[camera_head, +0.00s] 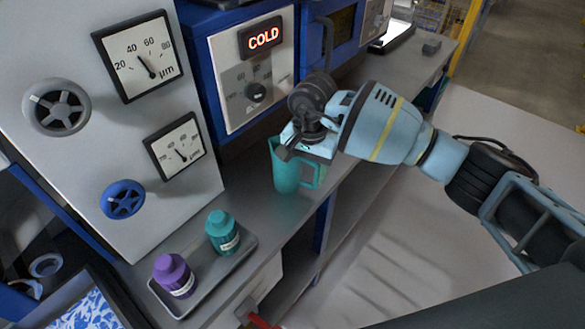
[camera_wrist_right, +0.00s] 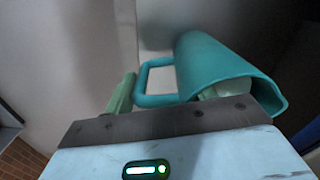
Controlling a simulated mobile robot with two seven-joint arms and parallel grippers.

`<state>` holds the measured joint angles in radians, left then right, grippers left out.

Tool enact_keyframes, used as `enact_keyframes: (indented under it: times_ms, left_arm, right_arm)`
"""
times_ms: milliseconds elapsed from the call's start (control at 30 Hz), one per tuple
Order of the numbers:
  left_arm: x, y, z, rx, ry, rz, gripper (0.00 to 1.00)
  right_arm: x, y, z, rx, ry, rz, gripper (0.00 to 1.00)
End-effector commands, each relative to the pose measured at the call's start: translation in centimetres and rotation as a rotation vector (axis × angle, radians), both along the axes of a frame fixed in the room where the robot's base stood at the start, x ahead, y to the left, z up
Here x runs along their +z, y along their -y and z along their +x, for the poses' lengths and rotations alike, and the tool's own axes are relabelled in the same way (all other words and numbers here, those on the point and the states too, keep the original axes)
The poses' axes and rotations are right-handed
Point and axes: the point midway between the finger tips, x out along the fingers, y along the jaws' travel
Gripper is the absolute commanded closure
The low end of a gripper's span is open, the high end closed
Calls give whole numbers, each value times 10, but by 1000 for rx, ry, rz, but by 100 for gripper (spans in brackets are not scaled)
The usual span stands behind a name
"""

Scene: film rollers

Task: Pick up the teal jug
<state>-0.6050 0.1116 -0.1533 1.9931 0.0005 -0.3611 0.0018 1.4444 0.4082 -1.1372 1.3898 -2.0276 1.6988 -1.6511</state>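The teal jug (camera_head: 286,178) stands upright near the front edge of the grey counter, below the panel with the COLD display. My right gripper (camera_head: 302,152) is right over its top and hides part of the rim. In the right wrist view the jug (camera_wrist_right: 212,62) shows its open mouth, with its handle on the left. The right gripper (camera_wrist_right: 168,92) is open there. One pale green finger is left of the handle, and the other appears at the jug's mouth, seemingly inside it. A gap shows beside the handle. My left gripper is not in view.
A grey tray (camera_head: 232,270) with a purple bottle (camera_head: 174,277) and a teal bottle (camera_head: 222,233) lies left along the counter. Control panels with gauges and knobs rise behind. A small grey block (camera_head: 431,47) sits far right. The floor in front is clear.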

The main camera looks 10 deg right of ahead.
Motion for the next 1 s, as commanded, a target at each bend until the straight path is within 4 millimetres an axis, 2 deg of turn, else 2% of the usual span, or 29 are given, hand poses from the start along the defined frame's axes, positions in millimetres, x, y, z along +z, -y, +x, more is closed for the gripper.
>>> enact_keyframes:
  times_ms: [33,367,667,767,900,1000]
  left_arm:
    - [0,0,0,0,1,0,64]
    - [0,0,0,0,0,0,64]
    - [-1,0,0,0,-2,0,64]
    - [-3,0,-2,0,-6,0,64]
    - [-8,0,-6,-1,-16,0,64]
    - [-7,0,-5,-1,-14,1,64]
  right_arm:
    - [0,0,0,0,0,0,52]
    - [0,0,0,0,-1,0,94]
    - [4,0,0,1,1,0,94]
    - [12,0,1,2,3,1,94]
    - [34,0,1,2,6,2,94]
    - [37,2,-13,3,1,0,94]
